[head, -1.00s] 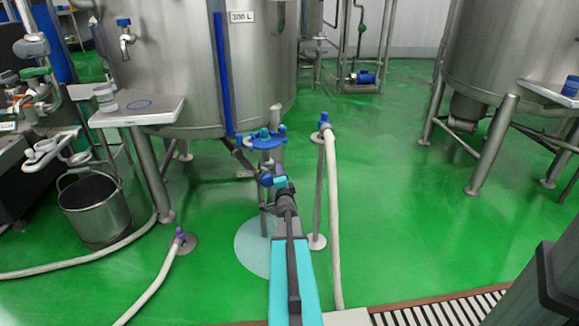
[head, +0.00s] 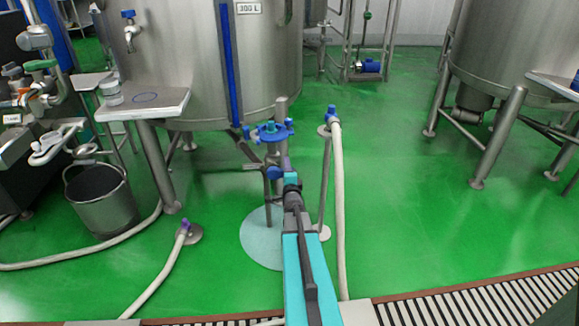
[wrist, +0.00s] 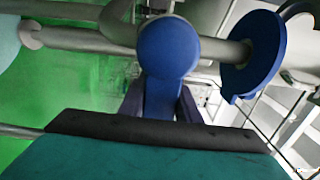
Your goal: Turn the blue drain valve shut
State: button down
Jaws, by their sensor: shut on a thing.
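The blue drain valve (head: 273,172) sits on the pipework under the front of the steel 300 L tank. In the wrist view its round blue knob (wrist: 168,48) is close, with a dark blue lever running from it toward me. My gripper (wrist: 163,105) is shut on this lever, with a finger on each side. In the head view my gripper (head: 288,180) is right beside the valve, and my arm hides part of the pipe. A blue slotted disc (head: 271,132) sits above the valve; a blue disc also shows in the wrist view (wrist: 252,55).
A pale hose (head: 338,210) on a stand is just right of my arm. A steel bucket (head: 103,200) and a shelf (head: 150,106) are at left. A floor grate (head: 450,305) runs along the front right. Green floor is clear at right.

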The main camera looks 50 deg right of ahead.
jog(key=c, duration=1.3)
grip_release()
jog(key=shift+c, duration=0.2)
jog(key=shift+s, duration=0.1)
jog(key=p+v, duration=0.2)
jog(key=v, duration=1.1)
jog(key=shift+s+a, duration=0.25)
jog(key=shift+a, duration=0.05)
